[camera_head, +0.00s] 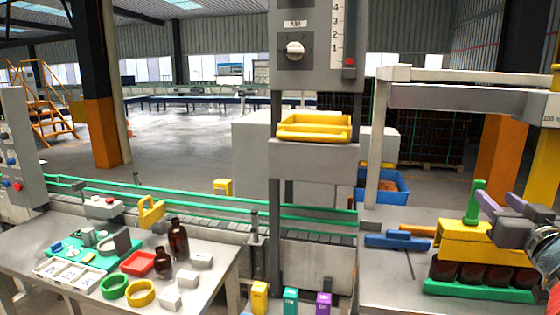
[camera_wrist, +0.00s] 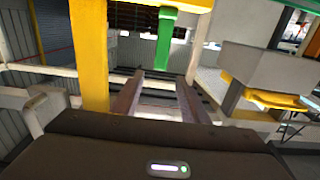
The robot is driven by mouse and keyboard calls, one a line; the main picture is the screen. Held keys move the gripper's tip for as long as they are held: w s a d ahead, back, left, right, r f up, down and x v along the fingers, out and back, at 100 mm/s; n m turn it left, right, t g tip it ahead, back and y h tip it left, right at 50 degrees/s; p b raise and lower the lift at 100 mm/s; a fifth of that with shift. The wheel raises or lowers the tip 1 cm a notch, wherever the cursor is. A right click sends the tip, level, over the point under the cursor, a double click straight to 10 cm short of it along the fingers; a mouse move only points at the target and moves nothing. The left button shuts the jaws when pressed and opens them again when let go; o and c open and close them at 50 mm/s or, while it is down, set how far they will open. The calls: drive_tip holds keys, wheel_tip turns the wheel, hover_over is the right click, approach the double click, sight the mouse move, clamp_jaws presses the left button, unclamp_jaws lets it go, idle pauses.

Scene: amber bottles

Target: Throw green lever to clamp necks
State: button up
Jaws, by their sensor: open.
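The green lever (camera_head: 478,200) stands upright on top of the yellow clamp (camera_head: 480,245) at the right in the head view. Below the clamp, several dark amber bottles (camera_head: 474,273) stand in a row on a green base (camera_head: 478,290); their necks are hidden by the clamp. My gripper (camera_head: 496,197) is just right of the lever, with its two purplish fingers apart and empty. In the wrist view a green bar, apparently the lever (camera_wrist: 164,45), shows beyond the open fingertips of my gripper (camera_wrist: 161,76). I cannot tell whether they touch.
A blue tool (camera_head: 398,241) lies on the bench left of the clamp. A grey frame (camera_head: 372,140) stands behind it. A blue bin (camera_head: 383,188) is farther back. The left table holds two loose amber bottles (camera_head: 178,240), a red tray (camera_head: 139,263) and rings.

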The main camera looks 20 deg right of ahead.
sight(475, 203)
drive_tip(key=shift+w, duration=0.15)
drive_tip(key=x, duration=1.3)
drive_tip(key=shift+w+d, duration=0.2)
drive_tip(key=shift+w, duration=0.05)
drive_tip(key=shift+c, duration=0.3)
clamp_jaws()
